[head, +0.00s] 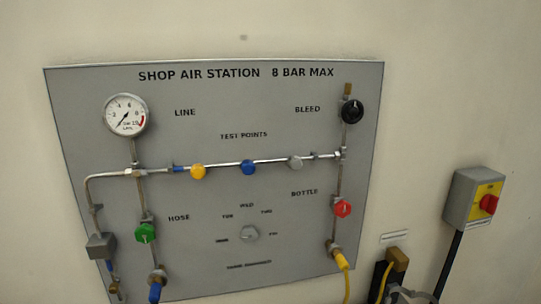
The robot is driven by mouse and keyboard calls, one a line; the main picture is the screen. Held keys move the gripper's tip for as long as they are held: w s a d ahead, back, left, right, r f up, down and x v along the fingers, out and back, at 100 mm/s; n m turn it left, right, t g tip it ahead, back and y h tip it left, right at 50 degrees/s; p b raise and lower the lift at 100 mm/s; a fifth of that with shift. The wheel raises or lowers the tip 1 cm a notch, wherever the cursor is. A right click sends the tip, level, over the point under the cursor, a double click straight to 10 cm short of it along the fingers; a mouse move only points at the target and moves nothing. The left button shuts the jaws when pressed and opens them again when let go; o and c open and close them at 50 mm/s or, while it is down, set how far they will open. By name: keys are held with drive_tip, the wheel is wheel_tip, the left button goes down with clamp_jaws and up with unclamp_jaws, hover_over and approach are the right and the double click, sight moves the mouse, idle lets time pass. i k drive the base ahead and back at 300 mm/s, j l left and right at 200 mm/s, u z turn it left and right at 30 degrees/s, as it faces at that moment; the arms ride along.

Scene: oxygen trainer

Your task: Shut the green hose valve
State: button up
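The green hose valve (146,233) is a round knob on the left vertical pipe of the grey panel, just left of the word HOSE. A short light mark shows on its face, but it is too small to tell whether the valve is open or shut. A blue-ended hose fitting (156,285) sits below it. The round LINE gauge (126,115) is above it, with its needle pointing to the lower left. I cannot make out my gripper in the head view, and nothing touches the green knob.
The panel (235,100) also carries a black BLEED knob (352,111), a red BOTTLE knob (342,208), yellow (198,172) and blue (248,167) test-point knobs and a grey dial (250,233). A yellow hose (347,283) hangs at right. A switch box (474,199) is on the wall.

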sight(144, 234)
drive_tip(key=u, duration=1.4)
